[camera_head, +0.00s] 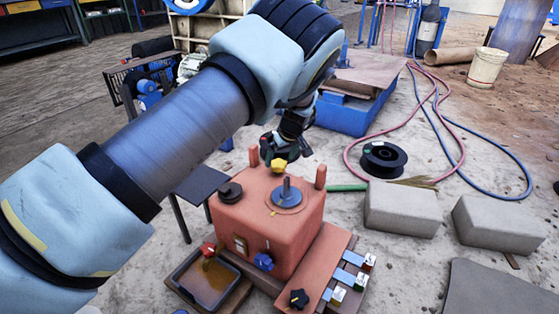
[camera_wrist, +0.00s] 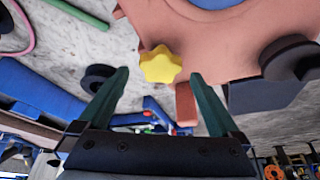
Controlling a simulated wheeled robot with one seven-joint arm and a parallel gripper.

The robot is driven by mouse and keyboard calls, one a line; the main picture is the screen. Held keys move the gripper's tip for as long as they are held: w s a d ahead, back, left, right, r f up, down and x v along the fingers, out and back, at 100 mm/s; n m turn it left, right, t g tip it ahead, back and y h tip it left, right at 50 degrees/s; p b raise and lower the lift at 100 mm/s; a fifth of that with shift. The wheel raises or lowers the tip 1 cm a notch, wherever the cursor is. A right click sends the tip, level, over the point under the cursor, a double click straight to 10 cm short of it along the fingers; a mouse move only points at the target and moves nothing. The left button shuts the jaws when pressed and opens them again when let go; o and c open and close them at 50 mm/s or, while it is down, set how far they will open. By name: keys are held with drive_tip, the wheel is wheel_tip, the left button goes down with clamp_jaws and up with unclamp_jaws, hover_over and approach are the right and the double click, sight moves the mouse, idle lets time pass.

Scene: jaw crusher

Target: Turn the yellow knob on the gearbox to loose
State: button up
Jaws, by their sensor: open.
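The gearbox (camera_head: 255,232) is an orange-red box standing on the floor in the middle of the head view. Its yellow knob (camera_head: 279,166) shows at the far edge of the top, close under my gripper (camera_head: 281,147). In the wrist view the yellow knob (camera_wrist: 161,65) is star-shaped and lies ahead of my gripper (camera_wrist: 158,75), between the two dark green fingers. The fingers are apart and I see no contact with the knob. The gearbox (camera_wrist: 225,35) fills the upper right of the wrist view. Any marking for loose is not readable.
A black knob (camera_head: 230,192), a central shaft (camera_head: 287,194) and two upright posts stand on the gearbox top. A red knob, a blue knob (camera_head: 263,261) and an oil tray (camera_head: 206,285) are at its front. Concrete blocks (camera_head: 402,208), a black spool (camera_head: 384,159) and hoses lie right.

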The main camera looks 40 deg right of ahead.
drive_tip(key=p+v, duration=0.1)
drive_tip(key=v, duration=0.7)
drive_tip(key=shift+p, duration=0.3)
drive_tip(key=w+a+r+n+g, duration=0.1)
drive_tip(key=w+a+r, duration=0.3)
drive_tip(key=a, duration=0.6)
drive_tip(key=w+a+r+g, duration=0.1)
drive_tip(key=w+a, duration=0.5)
drive_tip(key=a, duration=0.4)
drive_tip(key=w+a+r+n, duration=0.1)
drive_tip(key=w+a+r, duration=0.25)
drive_tip(key=a, duration=0.65)
drive_tip(key=s+a+r, duration=0.2)
drive_tip(key=s+a, duration=0.2)
drive_tip(key=a, duration=0.5)
drive_tip(key=s+a+r, duration=0.2)
drive_tip(key=s+a, duration=0.2)
drive_tip(key=a, duration=0.6)
drive_tip(key=s+a+r, duration=0.2)
drive_tip(key=s+a, duration=0.2)
drive_tip(key=a, duration=0.5)
drive_tip(key=w+d+p+v, duration=0.1)
drive_tip(key=w+p+v, duration=0.2)
drive_tip(key=p+v, duration=1.2)
drive_tip(key=w+d+r+p+v, duration=0.1)
drive_tip(key=w+p+v, duration=0.2)
drive_tip(key=p+v, duration=1.2)
drive_tip(key=shift+w+d+r+m+g+y+p, duration=0.3)
drive_tip(key=shift+w+r+m+g+y+p, duration=0.15)
drive_tip(key=shift+r+p, duration=0.3)
